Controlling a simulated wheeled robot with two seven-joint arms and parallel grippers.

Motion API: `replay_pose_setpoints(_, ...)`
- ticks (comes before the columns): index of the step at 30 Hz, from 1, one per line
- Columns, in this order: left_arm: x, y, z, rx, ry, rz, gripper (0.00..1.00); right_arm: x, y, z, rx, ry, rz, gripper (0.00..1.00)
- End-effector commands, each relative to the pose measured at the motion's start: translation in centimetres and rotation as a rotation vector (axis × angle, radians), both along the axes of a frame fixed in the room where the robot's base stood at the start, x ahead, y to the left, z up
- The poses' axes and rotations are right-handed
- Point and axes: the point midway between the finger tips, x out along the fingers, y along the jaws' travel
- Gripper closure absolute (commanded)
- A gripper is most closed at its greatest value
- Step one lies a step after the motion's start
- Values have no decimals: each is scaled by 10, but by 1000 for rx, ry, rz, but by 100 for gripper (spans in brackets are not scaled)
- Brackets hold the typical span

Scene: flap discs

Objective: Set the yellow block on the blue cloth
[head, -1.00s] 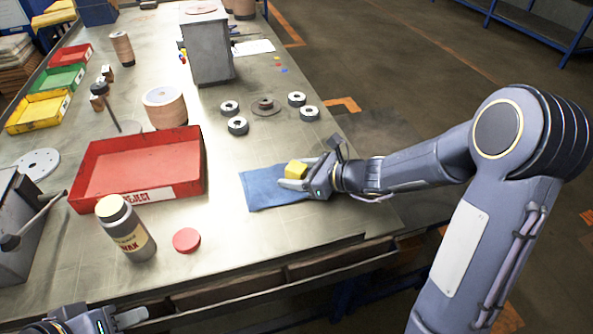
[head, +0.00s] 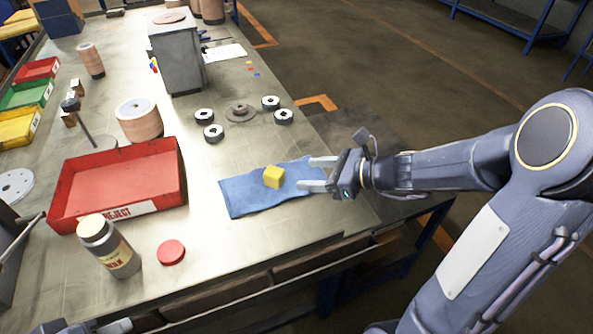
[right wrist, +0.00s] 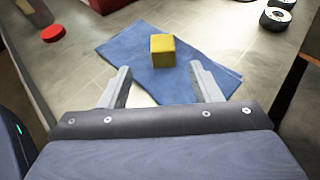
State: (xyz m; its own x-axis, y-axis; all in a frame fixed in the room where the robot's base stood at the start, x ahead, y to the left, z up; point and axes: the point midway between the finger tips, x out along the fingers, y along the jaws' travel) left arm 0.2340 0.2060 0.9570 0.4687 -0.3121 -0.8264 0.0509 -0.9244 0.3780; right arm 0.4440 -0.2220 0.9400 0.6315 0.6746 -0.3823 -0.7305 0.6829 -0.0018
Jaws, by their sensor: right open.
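The yellow block (head: 273,177) rests on the blue cloth (head: 240,196), near its middle. The cloth lies flat on the metal table. My right gripper (head: 318,174) is open and empty, to the right of the block and apart from it, with its fingers over the cloth's right edge. In the right wrist view the yellow block (right wrist: 162,50) sits on the blue cloth (right wrist: 125,48), beyond the two spread fingertips (right wrist: 160,84). Part of my left gripper (head: 95,327) shows at the bottom edge; its fingers are mostly cut off.
A red reject tray (head: 120,178), a wax bottle (head: 108,246) and a red lid (head: 171,252) stand left of the cloth. Several black-and-white rings (head: 214,133) and a grey box (head: 177,58) lie beyond it. The table's front edge is close below the cloth.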

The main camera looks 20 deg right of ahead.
Motion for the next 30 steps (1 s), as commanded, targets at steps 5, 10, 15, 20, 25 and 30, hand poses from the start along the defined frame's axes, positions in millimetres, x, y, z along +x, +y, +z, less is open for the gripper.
replay_pose_setpoints(5,0,0,1,0,0,0,60,-17,2,13,-57,-53,67,42)
replay_pose_setpoints(10,0,0,1,0,0,0,60,-85,38,40,-410,-347,429,42)
replay_pose_setpoints(15,0,0,1,0,0,0,60,-163,48,36,-950,-721,897,42)
replay_pose_setpoints(20,0,0,1,0,0,0,60,-199,30,23,-1363,-922,1216,42)
replay_pose_setpoints(25,0,0,1,0,0,0,60,-210,17,18,-1551,-980,1363,42)
replay_pose_setpoints(30,0,0,1,0,0,0,60,-210,16,17,-1562,-982,1375,42)
